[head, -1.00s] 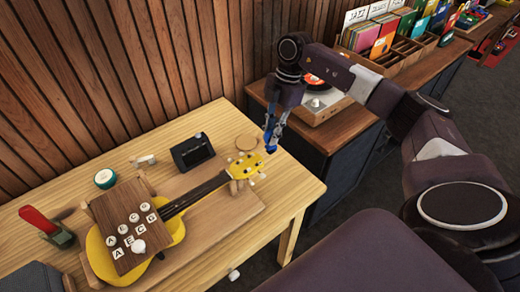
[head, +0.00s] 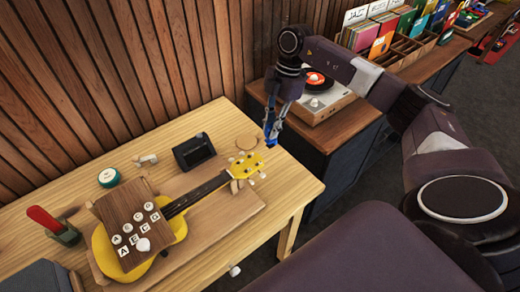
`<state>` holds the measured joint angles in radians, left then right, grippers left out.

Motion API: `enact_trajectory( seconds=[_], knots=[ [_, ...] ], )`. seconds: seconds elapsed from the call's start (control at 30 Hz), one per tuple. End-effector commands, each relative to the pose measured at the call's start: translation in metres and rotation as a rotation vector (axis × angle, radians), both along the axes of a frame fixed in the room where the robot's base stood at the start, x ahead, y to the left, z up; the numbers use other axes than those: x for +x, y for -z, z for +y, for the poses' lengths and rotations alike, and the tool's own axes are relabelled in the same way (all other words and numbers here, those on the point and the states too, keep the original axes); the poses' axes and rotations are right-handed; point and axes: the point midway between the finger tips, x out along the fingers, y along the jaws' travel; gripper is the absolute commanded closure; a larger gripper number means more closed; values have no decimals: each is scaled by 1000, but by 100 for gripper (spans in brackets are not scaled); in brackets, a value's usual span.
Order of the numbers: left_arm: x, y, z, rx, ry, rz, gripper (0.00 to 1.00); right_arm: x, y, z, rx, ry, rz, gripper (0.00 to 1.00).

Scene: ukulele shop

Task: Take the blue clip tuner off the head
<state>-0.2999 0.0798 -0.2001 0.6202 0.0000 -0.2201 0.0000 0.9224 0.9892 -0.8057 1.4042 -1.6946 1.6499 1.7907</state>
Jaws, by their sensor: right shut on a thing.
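A yellow ukulele (head: 184,239) lies on a wooden cradle on the workbench, its headstock (head: 246,164) toward the right edge. The blue clip tuner (head: 271,124) is in my right gripper (head: 272,128), held above and to the right of the headstock. The tuner appears apart from the headstock. The fingers are shut on it and partly hide it. My left gripper is not in view.
A wooden board with lettered knobs (head: 135,222) lies over the ukulele body. A small black device (head: 194,151), a round green-rimmed tin (head: 109,177) and a red-handled tool (head: 45,219) stand on the workbench (head: 225,119). A record player (head: 322,98) stands behind my right arm.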

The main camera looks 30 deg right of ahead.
Motion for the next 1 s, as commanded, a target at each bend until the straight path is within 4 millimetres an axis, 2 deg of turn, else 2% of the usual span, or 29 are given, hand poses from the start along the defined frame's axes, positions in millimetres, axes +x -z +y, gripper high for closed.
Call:
enact_trajectory(
  seconds=[1.0],
  knots=[
    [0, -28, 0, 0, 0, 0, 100, 0, -32, 0, 0, 0, 0, 100]
  ],
)
